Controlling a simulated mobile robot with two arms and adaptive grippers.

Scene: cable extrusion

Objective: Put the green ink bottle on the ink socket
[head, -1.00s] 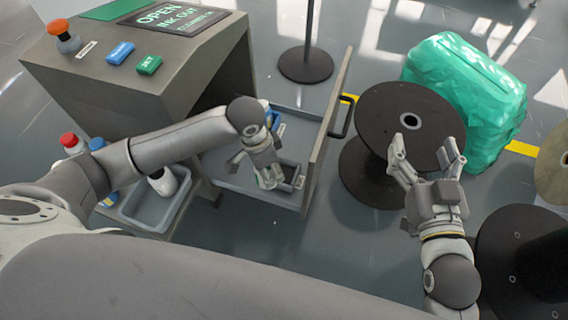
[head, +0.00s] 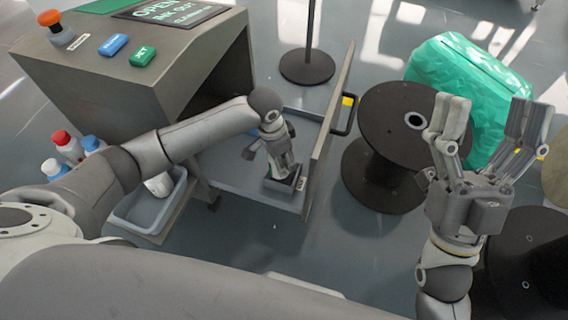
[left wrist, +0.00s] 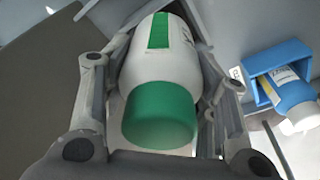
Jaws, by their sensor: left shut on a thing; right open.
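The green ink bottle (left wrist: 158,60), white with a green cap and a green label stripe, is between the fingers of my left gripper (left wrist: 160,85) in the left wrist view. In the head view my left gripper (head: 281,160) is over the open drawer, shut on the bottle, directly above the dark ink socket (head: 284,184) near the drawer's front. The bottle's lower end is at the socket; I cannot tell whether it is fully seated. My right gripper (head: 488,120) is open and empty at the right, in front of the spools.
A grey bin (head: 146,212) and several bottles are at the left. Black spools (head: 385,125) and a green wrapped bundle (head: 455,70) are at right.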

